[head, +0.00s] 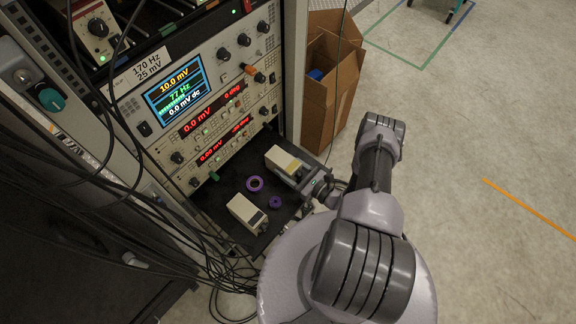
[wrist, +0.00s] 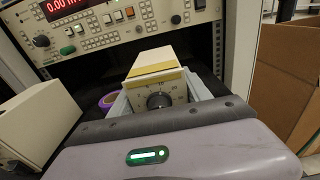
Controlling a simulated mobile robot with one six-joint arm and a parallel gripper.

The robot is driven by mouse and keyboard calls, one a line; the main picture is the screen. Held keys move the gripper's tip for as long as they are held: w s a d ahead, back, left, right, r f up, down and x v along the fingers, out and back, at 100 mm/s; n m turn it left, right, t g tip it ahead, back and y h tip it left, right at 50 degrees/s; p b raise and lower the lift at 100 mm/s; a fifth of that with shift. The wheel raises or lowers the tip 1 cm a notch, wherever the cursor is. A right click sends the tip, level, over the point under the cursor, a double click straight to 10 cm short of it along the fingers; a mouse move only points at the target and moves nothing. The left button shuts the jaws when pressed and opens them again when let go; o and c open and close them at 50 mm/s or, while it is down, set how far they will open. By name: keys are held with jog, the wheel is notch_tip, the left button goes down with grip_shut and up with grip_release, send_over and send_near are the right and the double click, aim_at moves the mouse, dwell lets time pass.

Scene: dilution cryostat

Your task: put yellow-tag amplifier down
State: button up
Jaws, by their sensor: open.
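The yellow-tag amplifier (head: 281,157) is a small beige box with a yellow band. It appears to rest on the black shelf (head: 226,195), near its right end. In the wrist view the amplifier (wrist: 157,93) shows its yellow stripe and a dark dial on its near face. My gripper (head: 297,174) is at the amplifier, with its pale fingers on either side of the box in the wrist view. The jaws are open; whether a finger still touches the box I cannot tell. The amplifier's underside is hidden.
A second beige box (head: 246,213) stands at the shelf's front left. Two purple rings, a larger one (head: 254,184) and a smaller one (head: 275,202), lie between. Rack instruments (head: 200,100) rise behind. Loose black cables hang at left. A cardboard box (head: 325,90) stands right; floor beyond is mostly clear.

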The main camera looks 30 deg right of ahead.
jog(key=o, duration=0.3)
